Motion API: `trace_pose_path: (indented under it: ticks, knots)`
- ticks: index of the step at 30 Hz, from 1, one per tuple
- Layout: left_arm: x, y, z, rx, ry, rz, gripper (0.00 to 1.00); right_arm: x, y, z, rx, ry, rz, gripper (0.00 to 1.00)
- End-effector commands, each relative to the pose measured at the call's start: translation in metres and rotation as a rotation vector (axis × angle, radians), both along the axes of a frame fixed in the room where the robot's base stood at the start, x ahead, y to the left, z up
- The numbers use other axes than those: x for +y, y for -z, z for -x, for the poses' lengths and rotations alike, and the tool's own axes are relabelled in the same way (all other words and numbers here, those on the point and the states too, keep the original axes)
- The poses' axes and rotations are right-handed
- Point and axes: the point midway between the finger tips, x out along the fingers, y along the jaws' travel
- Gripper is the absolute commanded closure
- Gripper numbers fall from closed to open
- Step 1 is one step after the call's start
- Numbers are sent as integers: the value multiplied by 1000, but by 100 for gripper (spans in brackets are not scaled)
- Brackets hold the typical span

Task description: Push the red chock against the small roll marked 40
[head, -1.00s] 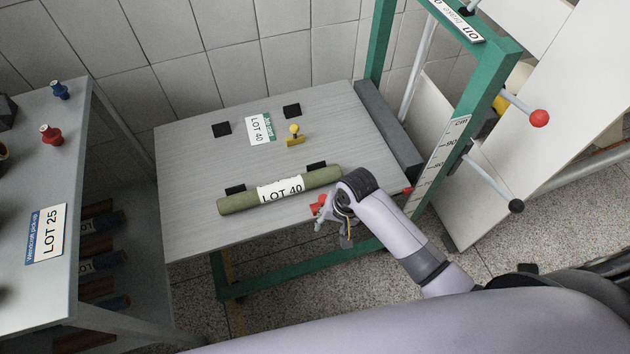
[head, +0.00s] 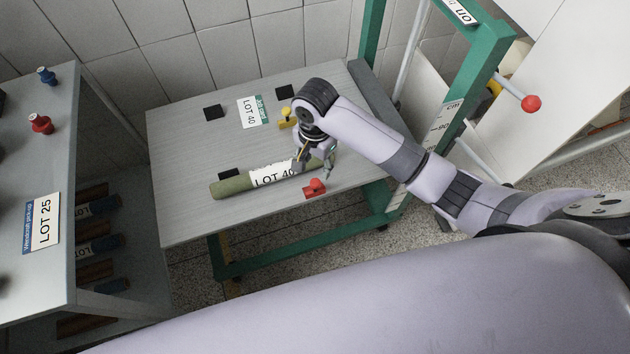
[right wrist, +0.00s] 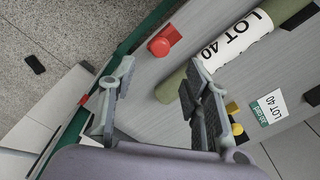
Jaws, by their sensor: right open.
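The red chock (head: 314,188) lies on the table near its front edge, in front of the right end of the olive-green roll (head: 232,186) with the white LOT 40 label. In the right wrist view the chock (right wrist: 163,42) shows beside the roll (right wrist: 176,86), with a strip of bare table between them. My right gripper (head: 315,166) is over the roll's right end and hides part of it. In the right wrist view its fingers (right wrist: 160,70) are spread and empty. The chock is beyond the fingertips there. My left gripper is not in view.
A yellow stamp-like piece (head: 287,118), a LOT 40 card (head: 252,111) and black pads (head: 214,112) lie farther back on the table (head: 180,150). A green frame (head: 452,90) stands at the right. A shelf unit with a LOT 25 sign (head: 42,222) is at the left.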

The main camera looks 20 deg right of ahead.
Motion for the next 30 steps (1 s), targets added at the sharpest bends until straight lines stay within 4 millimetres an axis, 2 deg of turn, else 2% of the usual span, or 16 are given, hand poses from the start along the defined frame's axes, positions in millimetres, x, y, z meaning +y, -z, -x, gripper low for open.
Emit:
trace_pose_path:
  ticks: [3,9,15,20,27,30]
  knots:
    - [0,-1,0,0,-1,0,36,-1,27,0,2,2,3,56]
    - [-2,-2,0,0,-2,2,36,0,69,1,1,0,2,56]
    - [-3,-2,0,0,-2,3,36,0,95,0,-1,-1,0,56]
    - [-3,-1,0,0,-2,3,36,0,103,0,-2,0,0,56]
    - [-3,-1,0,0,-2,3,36,0,104,0,-2,-1,0,56]
    - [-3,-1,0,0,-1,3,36,0,104,0,-2,-1,0,61]
